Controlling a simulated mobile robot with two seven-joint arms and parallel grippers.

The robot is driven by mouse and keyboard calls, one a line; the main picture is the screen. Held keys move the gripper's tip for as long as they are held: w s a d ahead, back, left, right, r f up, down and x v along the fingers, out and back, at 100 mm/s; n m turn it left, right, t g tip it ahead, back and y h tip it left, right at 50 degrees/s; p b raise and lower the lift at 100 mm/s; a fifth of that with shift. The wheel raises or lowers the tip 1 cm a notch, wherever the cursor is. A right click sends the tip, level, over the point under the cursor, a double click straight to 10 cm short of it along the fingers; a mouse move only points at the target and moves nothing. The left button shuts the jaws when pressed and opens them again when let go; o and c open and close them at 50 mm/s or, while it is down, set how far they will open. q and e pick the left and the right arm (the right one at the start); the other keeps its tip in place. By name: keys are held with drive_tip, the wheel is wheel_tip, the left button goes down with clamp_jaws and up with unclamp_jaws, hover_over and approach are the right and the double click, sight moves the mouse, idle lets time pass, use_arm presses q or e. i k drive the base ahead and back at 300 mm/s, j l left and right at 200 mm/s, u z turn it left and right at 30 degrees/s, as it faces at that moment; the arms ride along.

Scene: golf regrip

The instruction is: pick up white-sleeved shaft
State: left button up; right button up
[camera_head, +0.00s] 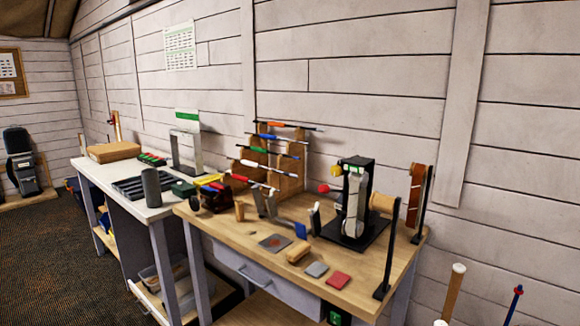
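A wooden rack (287,185) stands on the workbench against the wall, holding several thin shafts lying roughly level, one above another. The white-sleeved shaft (250,163) is low on the rack, below the green-sleeved shaft (258,150) and above a red-sleeved shaft (253,182). A blue-sleeved shaft (268,136) and an orange-sleeved one (275,124) are higher up. Neither of my grippers shows in this view.
The wooden workbench (345,280) carries a black machine (357,200) right of the rack, black posts (388,250) at its right end, and small blocks and pads in front. A white-topped bench (110,175) adjoins at left. Dark floor is open at left.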

sight(248, 163)
drive_tip(key=i+j+z, duration=0.15)
drive_tip(key=z, duration=0.35)
drive_tip(key=i+j+z, duration=0.1)
drive_tip(key=j+z, duration=0.35)
drive_tip(key=i+j+z, duration=0.2)
drive_tip(key=j, duration=0.15)
drive_tip(key=j+z, duration=0.2)
drive_tip(key=j, duration=0.15)
drive_tip(key=k, duration=0.05)
